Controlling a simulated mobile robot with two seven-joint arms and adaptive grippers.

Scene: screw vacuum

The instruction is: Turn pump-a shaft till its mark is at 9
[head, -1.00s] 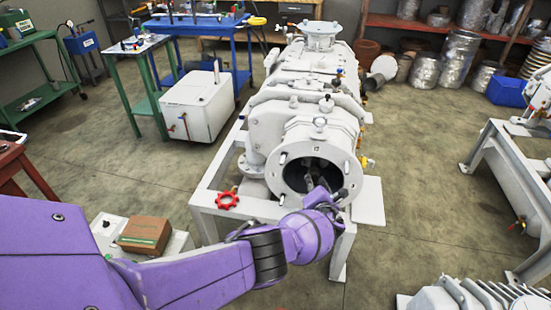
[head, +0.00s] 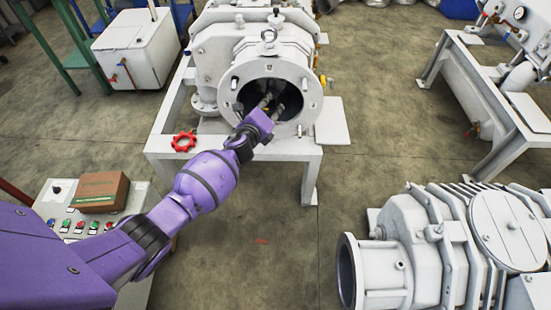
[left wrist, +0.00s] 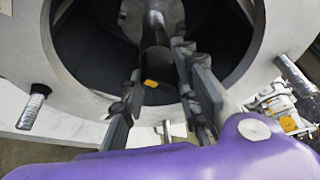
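The white pump (head: 213,50) stands on a white frame, and its round front flange (head: 312,97) is open towards me. The dark shaft end (left wrist: 155,62) sits inside the bore, with a small orange mark (left wrist: 151,84) on its near end, low in the left wrist view. My left gripper (head: 268,102) reaches into the bore. In the left wrist view its two grey fingers (left wrist: 160,88) stand apart, one on each side of the shaft end. I cannot tell whether they touch it. My right gripper is not in view.
Studs such as the left one (left wrist: 33,107) project from the flange around the opening. A red handwheel (head: 184,141) is on the frame's left. A control box (head: 80,222) with a brown carton (head: 98,192) stands front left. Another pump (head: 430,250) is front right.

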